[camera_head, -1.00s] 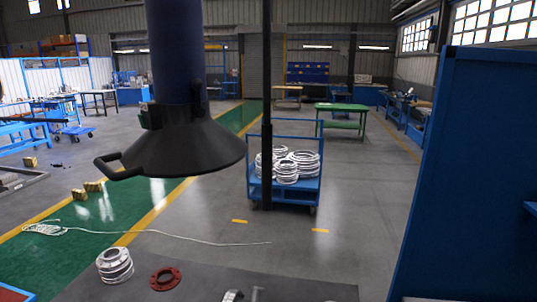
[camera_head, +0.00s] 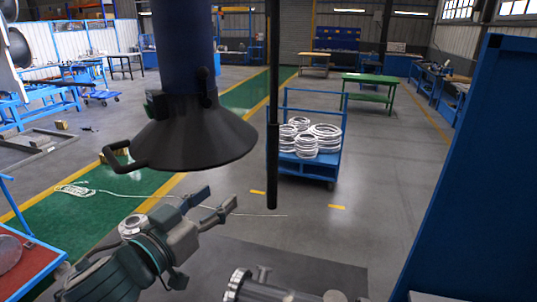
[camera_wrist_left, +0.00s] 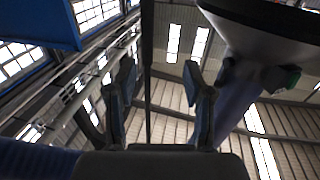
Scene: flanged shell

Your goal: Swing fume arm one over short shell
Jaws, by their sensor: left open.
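The fume arm is a blue duct (camera_head: 184,45) ending in a black conical hood (camera_head: 195,138), with a loop handle (camera_head: 118,158) on its left. My left gripper (camera_head: 222,198) is open and empty, below the hood in the picture and apart from the handle. In the left wrist view, nothing is between its fingers (camera_wrist_left: 158,75) and the hood rim (camera_wrist_left: 275,22) is at upper right. A steel flanged shell with a nozzle (camera_head: 268,290) is at the bottom edge, partly cut off. I cannot tell whether it is the short shell.
A dark vertical pole (camera_head: 272,110) hangs right of the hood. A blue trolley (camera_head: 310,168) with several white ringed parts stands behind. A tall blue panel (camera_head: 470,180) closes the right side. A red-topped blue cart (camera_head: 25,265) is at lower left. Dark mat (camera_head: 320,262) lies in front.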

